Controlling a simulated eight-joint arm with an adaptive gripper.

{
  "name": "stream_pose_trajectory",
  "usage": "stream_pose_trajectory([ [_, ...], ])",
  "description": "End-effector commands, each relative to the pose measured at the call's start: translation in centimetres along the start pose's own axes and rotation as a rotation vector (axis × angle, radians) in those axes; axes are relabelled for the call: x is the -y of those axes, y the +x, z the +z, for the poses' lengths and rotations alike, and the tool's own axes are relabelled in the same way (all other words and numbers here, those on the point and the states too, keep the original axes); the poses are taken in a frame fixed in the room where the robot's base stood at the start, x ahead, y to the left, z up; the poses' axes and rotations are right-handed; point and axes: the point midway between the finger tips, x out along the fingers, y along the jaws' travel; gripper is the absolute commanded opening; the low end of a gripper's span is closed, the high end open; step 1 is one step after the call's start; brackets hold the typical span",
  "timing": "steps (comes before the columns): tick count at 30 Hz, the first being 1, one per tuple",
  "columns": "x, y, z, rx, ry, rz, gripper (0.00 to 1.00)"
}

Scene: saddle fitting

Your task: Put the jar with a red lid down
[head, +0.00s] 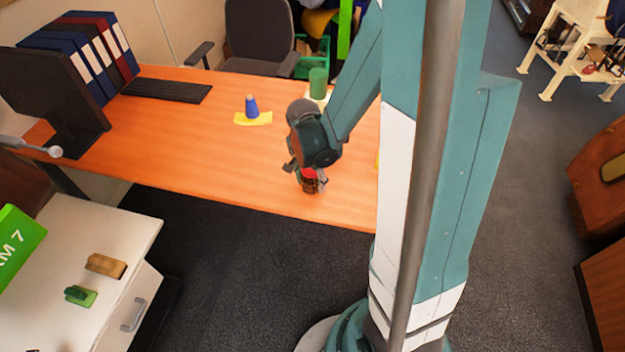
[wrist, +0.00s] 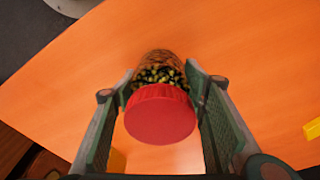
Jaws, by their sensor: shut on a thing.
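The jar with a red lid (wrist: 160,115) is between the two fingers of my gripper (wrist: 163,95) in the wrist view. Its dark, speckled contents show through the clear body below the lid. In the head view the jar (head: 309,184) is at the front edge part of the orange desk, under my gripper (head: 308,174). My gripper is shut on the jar. I cannot tell whether the jar's base touches the desk (head: 190,150).
A blue cone-like object (head: 251,106) stands on a yellow sheet (head: 262,118). A green cup (head: 318,83) stands farther back. A keyboard (head: 167,89), a monitor (head: 50,95) and binders (head: 85,50) are at the left.

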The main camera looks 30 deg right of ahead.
Motion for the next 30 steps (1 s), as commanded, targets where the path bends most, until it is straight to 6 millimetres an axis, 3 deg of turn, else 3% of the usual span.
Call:
stream_pose_trajectory([
  [2, 0.0, 0.3, 0.0, 0.0, 0.0, 0.0, 0.22],
  [3, 0.0, 0.3, 0.0, 0.0, 0.0, 0.0, 0.45],
  [6, 0.0, 0.2, 0.0, 0.0, 0.0, 0.0, 0.58],
  [20, 0.0, 0.0, 0.0, 0.0, 0.0, 0.0, 0.58],
  [30, 0.0, -2.2, 0.0, 0.0, 0.0, 0.0, 0.58],
])
